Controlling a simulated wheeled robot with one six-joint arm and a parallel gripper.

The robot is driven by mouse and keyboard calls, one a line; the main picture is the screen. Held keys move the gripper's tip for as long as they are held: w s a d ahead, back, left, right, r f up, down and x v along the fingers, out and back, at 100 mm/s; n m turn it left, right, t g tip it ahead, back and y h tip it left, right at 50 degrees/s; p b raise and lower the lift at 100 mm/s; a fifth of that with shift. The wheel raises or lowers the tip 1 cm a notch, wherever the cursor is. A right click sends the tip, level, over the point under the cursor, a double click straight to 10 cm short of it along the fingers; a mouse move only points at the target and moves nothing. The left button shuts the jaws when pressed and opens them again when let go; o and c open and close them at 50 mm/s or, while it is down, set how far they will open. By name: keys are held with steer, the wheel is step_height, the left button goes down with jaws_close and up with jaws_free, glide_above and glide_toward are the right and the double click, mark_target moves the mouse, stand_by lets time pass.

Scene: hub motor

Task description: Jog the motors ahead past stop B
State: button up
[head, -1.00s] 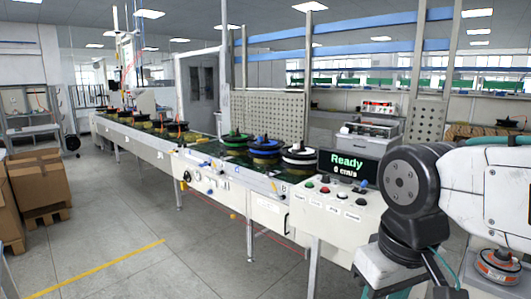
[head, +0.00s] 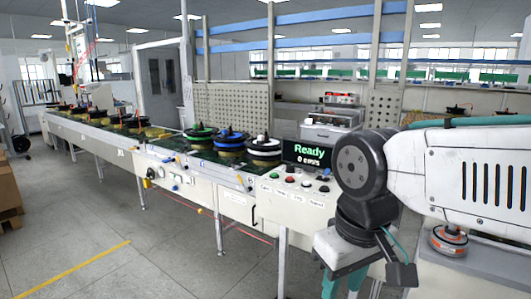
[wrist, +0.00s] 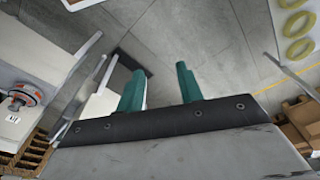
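Several hub motors stand on the conveyor (head: 112,149). Nearest are a green-topped motor (head: 201,134), a blue-topped motor (head: 230,141) and a white-topped motor (head: 264,148), in a row left of the display. The display (head: 308,153) reads "Ready" and a speed that looks like 0 cm/s. Below it, a sloped control panel (head: 292,190) carries coloured buttons, including a red one (head: 290,179), and labels too small to read. My gripper (wrist: 160,86) is open and empty, its teal fingers apart above the floor. In the head view it hangs before the panel's right side. I cannot make out stop B.
Cardboard boxes (head: 8,198) stand at the left edge. Open grey floor (head: 150,235) with a yellow line lies in front of the conveyor. A perforated panel (head: 232,108) and posts rise behind the conveyor. The wrist view shows yellow rings (wrist: 297,25) at upper right.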

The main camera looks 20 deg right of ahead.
steer(key=shift+c, duration=0.3)
jaws_close()
stand_by(1.3)
